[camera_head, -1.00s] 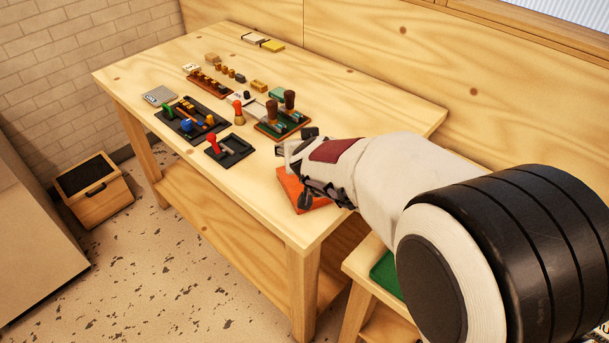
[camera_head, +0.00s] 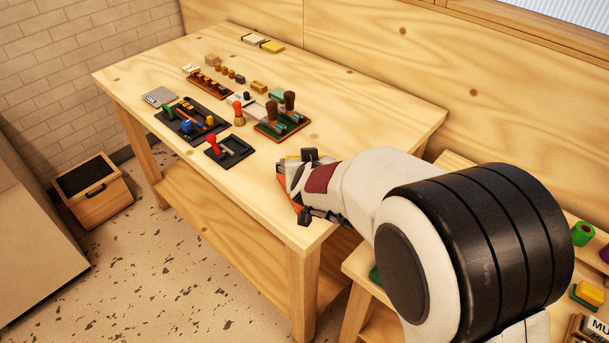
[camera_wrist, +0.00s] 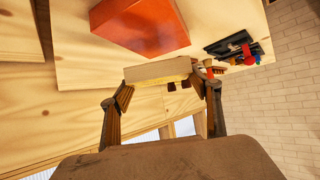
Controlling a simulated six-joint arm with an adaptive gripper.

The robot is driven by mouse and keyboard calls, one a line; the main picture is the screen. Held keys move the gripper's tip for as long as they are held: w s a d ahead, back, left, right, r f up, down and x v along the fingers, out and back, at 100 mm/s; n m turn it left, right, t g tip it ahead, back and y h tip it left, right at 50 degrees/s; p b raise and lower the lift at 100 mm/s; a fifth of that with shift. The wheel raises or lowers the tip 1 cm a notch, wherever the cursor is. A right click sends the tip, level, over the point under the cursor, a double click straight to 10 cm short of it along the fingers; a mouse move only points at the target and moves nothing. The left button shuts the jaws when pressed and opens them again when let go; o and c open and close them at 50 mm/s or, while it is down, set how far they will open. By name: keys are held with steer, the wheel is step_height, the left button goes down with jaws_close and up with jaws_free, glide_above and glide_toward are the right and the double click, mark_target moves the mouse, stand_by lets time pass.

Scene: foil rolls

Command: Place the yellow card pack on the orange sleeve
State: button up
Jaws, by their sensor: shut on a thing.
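My gripper (camera_wrist: 158,88) is shut on the yellow card pack (camera_wrist: 158,72), a flat block with a pale side and a yellow lower edge in the wrist view. The orange sleeve (camera_wrist: 143,28) lies flat on the table, beyond the held pack in the wrist view. The pack appears apart from the sleeve; the exact height between them cannot be told. In the head view my gripper (camera_head: 302,188) is at the table's near right corner, over the sleeve (camera_head: 289,188), hiding most of it.
A black tray with a red-handled tool (camera_head: 230,149) lies left of my gripper. Behind it are a green board with brown-handled tools (camera_head: 283,122) and a dark tool tray (camera_head: 193,122). A lower side table at right holds a green roll (camera_head: 583,233) and other items.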

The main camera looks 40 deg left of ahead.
steer(key=shift+f, duration=0.1)
steer(key=shift+f, duration=2)
steer(key=shift+f, duration=0.15)
steer(key=o, duration=1.2)
steer(key=shift+c, duration=0.2)
steer(key=shift+r, duration=0.2)
steer(key=shift+s+d+r, duration=0.25)
steer(key=v, duration=1.1)
steer(key=shift+d, duration=0.15)
